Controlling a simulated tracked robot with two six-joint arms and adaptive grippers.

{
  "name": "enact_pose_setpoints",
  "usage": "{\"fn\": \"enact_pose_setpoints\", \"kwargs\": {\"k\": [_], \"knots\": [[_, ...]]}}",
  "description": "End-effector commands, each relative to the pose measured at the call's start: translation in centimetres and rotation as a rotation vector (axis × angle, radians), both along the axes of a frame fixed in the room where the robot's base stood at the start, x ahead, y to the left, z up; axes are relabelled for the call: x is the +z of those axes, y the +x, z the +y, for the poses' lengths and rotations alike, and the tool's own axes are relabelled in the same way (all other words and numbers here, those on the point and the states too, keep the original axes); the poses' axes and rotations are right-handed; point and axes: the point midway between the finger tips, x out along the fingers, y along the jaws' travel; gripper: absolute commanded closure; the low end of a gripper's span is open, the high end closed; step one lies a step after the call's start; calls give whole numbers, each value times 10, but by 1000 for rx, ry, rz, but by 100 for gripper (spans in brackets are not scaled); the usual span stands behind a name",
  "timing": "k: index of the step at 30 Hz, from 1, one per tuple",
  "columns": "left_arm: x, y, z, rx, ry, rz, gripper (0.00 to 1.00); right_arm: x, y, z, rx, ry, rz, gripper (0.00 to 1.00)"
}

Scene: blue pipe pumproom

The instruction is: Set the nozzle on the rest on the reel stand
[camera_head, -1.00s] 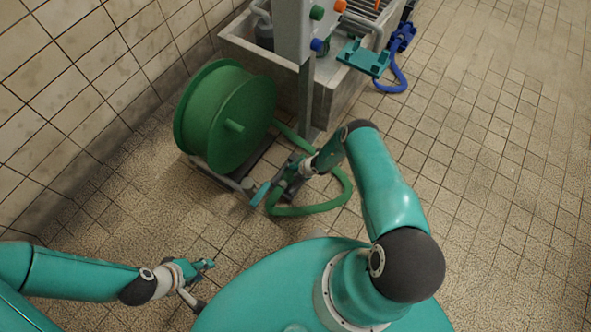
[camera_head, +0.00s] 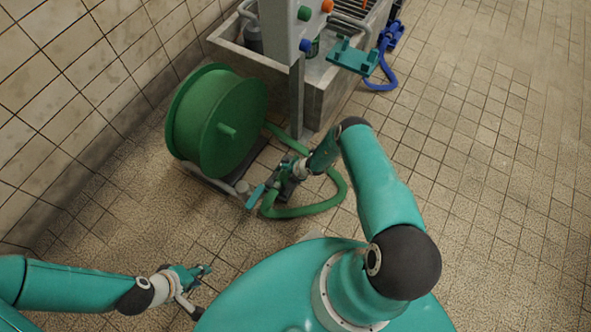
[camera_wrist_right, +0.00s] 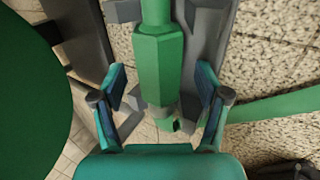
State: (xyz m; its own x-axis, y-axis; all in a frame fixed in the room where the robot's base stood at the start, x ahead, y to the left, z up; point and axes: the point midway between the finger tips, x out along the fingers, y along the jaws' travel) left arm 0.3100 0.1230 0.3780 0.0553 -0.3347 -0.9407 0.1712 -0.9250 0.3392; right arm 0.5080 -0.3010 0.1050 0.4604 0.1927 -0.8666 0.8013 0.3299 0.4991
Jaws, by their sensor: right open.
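The nozzle (camera_wrist_right: 158,65) is a green, faceted piece seen close up in the right wrist view. It lies lengthwise between grey prongs of what looks like the rest (camera_wrist_right: 187,50); whether it is fully seated I cannot tell. My right gripper (camera_wrist_right: 160,105) is open, with one blue-padded finger on each side of the nozzle and gaps between. In the head view my right gripper (camera_head: 268,190) is low beside the reel stand (camera_head: 215,180) and hides most of the nozzle. My left gripper (camera_head: 203,276) is low at the lower left, away from the reel; its jaw opening is unclear.
A green hose reel (camera_head: 217,120) stands by the tiled wall. Its green hose (camera_head: 325,205) loops on the floor around my right gripper. A post with coloured knobs (camera_head: 296,90) and a concrete trough (camera_head: 325,90) stand behind. The floor at right is clear.

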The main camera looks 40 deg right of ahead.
Motion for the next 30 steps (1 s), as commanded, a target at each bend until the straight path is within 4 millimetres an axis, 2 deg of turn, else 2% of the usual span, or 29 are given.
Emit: {"fn": "enact_pose_setpoints", "kwargs": {"k": [5, 18, 24, 30], "knots": [[0, 0, 0, 0, 0, 0, 62, 17, -8, -5, -3, 0, 1, 26], [0, 0, 0, 0, 0, 0, 62, 82, -40, -20, -2, -3, -1, 26], [0, 0, 0, 0, 0, 0, 62, 96, -48, -22, -1, -2, 0, 26], [0, 0, 0, 0, 0, 0, 62, 99, -49, -23, -1, -3, 0, 26]]}}
